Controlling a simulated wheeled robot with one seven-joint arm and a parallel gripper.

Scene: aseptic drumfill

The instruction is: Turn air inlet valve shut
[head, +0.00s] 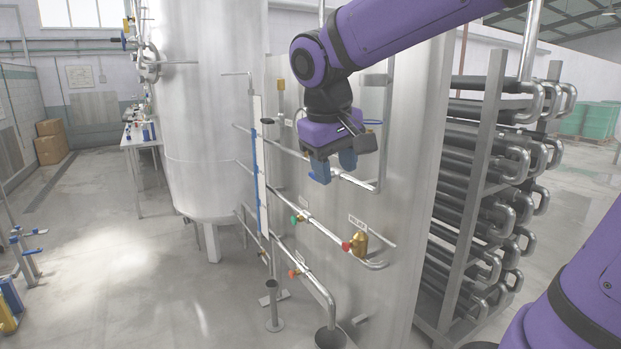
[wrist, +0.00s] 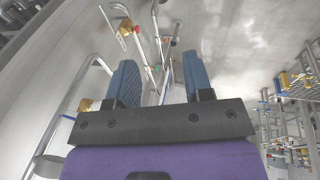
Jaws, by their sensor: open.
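Several small valves sit on the steel pipes in front of the large tank. One has a green handle (head: 295,219), one a red handle (head: 346,246) beside a brass body (head: 360,242), and a lower one a red-orange handle (head: 293,273). I cannot tell which is the air inlet valve; most tags are too small to read. My gripper (head: 334,171) is open and empty, with blue fingers, above these valves and beside the upper pipe. In the wrist view, a brass valve (wrist: 125,27) shows beyond the open fingers (wrist: 161,78), apart from them.
The tank wall (head: 412,170) stands close behind my gripper. A rack of dark horizontal tubes (head: 478,170) is at the right. A second tank (head: 205,110) stands at the left. The floor at the left is mostly clear.

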